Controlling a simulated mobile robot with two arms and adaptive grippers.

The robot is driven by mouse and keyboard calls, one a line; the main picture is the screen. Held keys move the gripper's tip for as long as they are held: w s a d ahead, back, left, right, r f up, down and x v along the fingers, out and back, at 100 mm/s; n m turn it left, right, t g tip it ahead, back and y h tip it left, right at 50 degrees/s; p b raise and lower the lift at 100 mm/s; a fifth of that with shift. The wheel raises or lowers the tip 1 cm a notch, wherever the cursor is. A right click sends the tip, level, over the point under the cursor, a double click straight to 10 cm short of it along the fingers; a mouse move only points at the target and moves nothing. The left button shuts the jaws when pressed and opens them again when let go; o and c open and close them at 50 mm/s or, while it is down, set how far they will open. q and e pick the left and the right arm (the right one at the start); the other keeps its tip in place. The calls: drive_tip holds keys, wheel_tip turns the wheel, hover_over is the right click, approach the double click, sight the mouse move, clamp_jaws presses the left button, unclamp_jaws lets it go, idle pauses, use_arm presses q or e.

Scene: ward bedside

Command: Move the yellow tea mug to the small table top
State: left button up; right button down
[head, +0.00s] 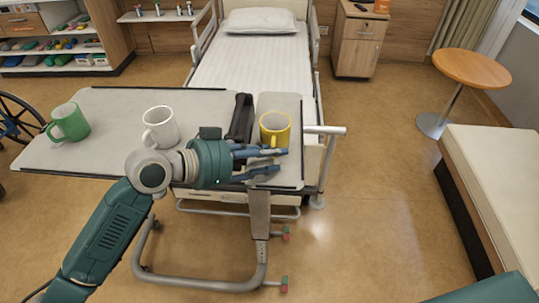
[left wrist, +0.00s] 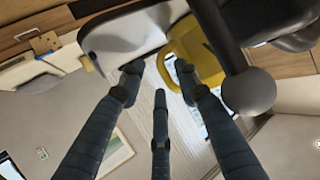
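The yellow mug (head: 275,130) stands upright on the narrow right-hand panel of the overbed table (head: 284,103). In the left wrist view the yellow mug (left wrist: 185,45) shows just beyond the fingertips, partly hidden by a finger. My left gripper (head: 270,161) reaches in from the left, low in front of the mug. Its fingers are spread and empty; I cannot tell whether one touches the mug. A small round wooden table top (head: 472,67) on one leg stands at the right, with nothing on it. My right gripper is out of view.
A white mug (head: 160,127) and a green mug (head: 69,122) stand on the wide left panel (head: 112,103). A bed (head: 250,65) is behind. A cream couch (head: 497,170) stands at the right. Open floor (head: 380,150) lies between the overbed table and the round table.

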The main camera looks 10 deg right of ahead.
use_arm(q)
drive_tip(key=shift+r, duration=0.3)
drive_tip(key=b+v, duration=0.3)
drive_tip(key=v, duration=0.9)
drive_tip(key=shift+f, duration=0.2)
